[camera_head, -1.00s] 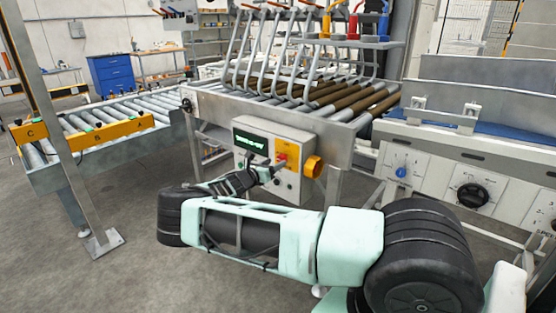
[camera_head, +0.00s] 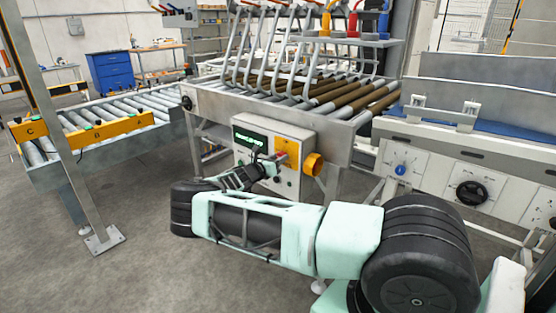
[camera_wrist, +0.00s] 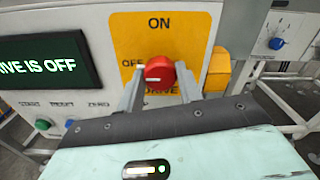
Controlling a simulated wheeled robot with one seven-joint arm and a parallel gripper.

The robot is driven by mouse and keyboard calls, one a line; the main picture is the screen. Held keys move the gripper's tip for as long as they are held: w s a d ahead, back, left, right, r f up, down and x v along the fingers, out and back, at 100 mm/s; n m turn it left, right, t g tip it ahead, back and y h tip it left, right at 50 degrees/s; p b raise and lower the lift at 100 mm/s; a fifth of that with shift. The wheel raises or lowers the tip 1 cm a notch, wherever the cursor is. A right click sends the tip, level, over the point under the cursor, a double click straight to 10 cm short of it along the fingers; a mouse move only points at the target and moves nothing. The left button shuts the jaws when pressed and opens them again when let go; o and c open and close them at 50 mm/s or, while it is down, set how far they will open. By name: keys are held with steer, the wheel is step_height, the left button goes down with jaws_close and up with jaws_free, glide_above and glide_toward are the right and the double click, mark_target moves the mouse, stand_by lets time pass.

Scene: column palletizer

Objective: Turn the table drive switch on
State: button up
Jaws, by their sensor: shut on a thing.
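The table drive switch is a red knob (camera_wrist: 159,72) on a yellow plate (camera_wrist: 150,35) marked ON at the top, OFF at the left and DRIVE below. My gripper (camera_wrist: 160,88) is shut on the red knob, with one finger on each side of it. In the head view my gripper (camera_head: 273,166) reaches the grey control box (camera_head: 300,135) under the roller table. A display (camera_wrist: 45,62) left of the plate ends in "IVE IS OFF". Which way the knob points is hard to tell.
Small buttons sit below the display, including a green one (camera_wrist: 42,125). A panel with a blue knob (camera_head: 401,170) and a black knob (camera_head: 472,194) stands at the right. A roller conveyor (camera_head: 105,121) lies left.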

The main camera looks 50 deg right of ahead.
steer(key=shift+f+m+b, duration=0.1)
steer(key=shift+m+b, duration=0.2)
steer(key=m+b, duration=1.6)
steer(key=m, duration=0.1)
steer(key=shift+s+m, duration=0.1)
steer(key=shift+m, duration=0.2)
steer(key=o, duration=1)
steer(key=a, duration=0.5)
steer(key=s+a, duration=0.1)
steer(key=a, duration=1.1)
steer(key=shift+s+a, duration=0.15)
steer(key=shift+a, duration=0.05)
